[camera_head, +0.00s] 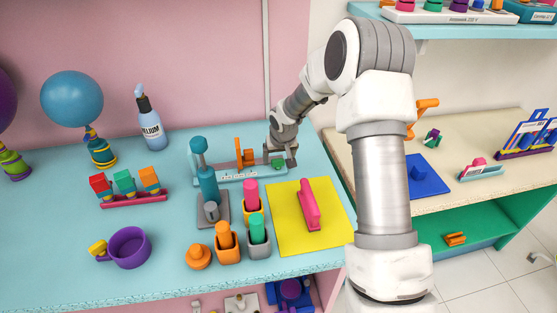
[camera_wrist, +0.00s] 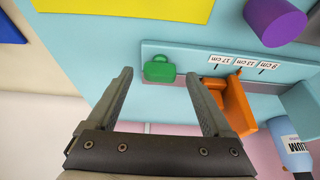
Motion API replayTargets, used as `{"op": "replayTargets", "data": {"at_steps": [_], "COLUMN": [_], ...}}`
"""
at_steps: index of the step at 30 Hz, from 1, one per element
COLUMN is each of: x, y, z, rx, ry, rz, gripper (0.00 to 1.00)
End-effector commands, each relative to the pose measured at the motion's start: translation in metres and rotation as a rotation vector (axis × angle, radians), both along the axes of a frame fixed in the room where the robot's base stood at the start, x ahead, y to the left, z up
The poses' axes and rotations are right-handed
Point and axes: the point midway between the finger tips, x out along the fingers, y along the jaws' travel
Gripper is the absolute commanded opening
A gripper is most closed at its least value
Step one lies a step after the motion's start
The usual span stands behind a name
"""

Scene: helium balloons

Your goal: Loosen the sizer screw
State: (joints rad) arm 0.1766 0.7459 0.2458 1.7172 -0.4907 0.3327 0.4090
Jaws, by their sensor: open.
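The sizer is a long light-blue bar (camera_head: 228,180) at the back of the blue table, with white size labels and orange upright parts (camera_head: 246,159). In the wrist view the bar (camera_wrist: 188,60) runs across the picture, with the orange part (camera_wrist: 238,104) right of my gripper. A green knob (camera_wrist: 159,69), which looks like the sizer screw, sits near the bar's end; it also shows in the head view (camera_head: 277,163). My gripper (camera_wrist: 157,77) is open and empty. Its fingertips lie either side of the green knob in the picture, apart from it; I cannot tell the depth gap.
A teal post (camera_head: 207,182) on a grey base stands in front of the sizer's left end. A helium bottle (camera_head: 150,125) stands behind left. Several coloured cups and a yellow mat (camera_head: 285,238) with a pink piece lie in front.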

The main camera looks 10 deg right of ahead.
Motion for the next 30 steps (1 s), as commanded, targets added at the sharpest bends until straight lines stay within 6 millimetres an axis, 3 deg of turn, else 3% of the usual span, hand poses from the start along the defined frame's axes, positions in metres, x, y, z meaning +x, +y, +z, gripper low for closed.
{"op": "replayTargets", "data": {"at_steps": [6,14,28,30], "x": [0.0046,0.0048,0.0046,0.0045], "y": [-0.0005,-0.0005,-0.0005,-0.0005], "z": [-0.0112,-0.0118,-0.0115,-0.0114], "rx": [-0.001,-0.001,-0.001,-0.001], "ry": [0.000,0.000,0.000,0.000], "rz": [0.001,0.000,0.000,0.001], "gripper": [0.85,0.85,0.00,0.00]}}
